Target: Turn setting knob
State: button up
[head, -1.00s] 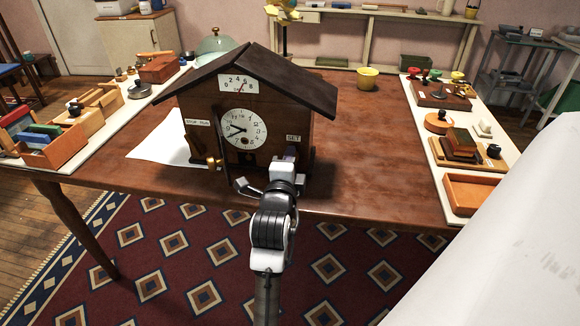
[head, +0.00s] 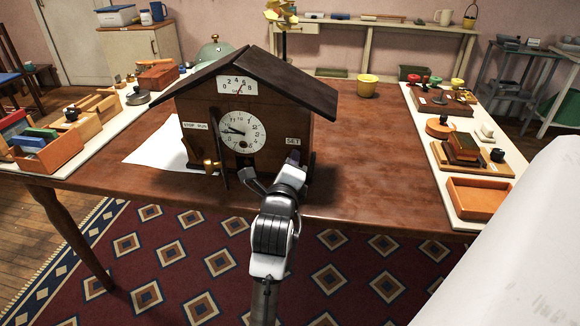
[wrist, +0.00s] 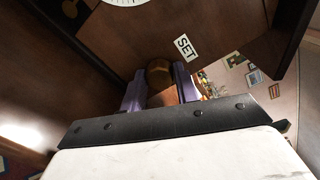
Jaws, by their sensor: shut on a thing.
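A house-shaped wooden clock (head: 190,110) with a dark pitched roof stands on the table. Its white dial (head: 242,131) has both hands pointing left, and a small scale (head: 237,86) sits above. A SET label (head: 293,141) is at the lower right front; it also shows in the wrist view (wrist: 183,47). Below it, my gripper (head: 293,162) is at the clock. In the wrist view, the purple fingers of my gripper (wrist: 159,88) are shut on the brown setting knob (wrist: 158,68), tilted relative to the label. In the head view my gripper hides the knob.
A brass lever (head: 209,165) is at the clock's lower left, near a STOP/RUN label. White paper (head: 150,152) lies left of the clock. Boards with wooden trays line both table sides. The table (head: 360,150) right of the clock is clear.

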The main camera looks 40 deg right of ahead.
jog(key=o, duration=1)
jog(key=shift+c, duration=0.2)
notch_tip(320, 180, up, 20)
jog(key=p, duration=0.2)
jog(key=shift+p, duration=0.35)
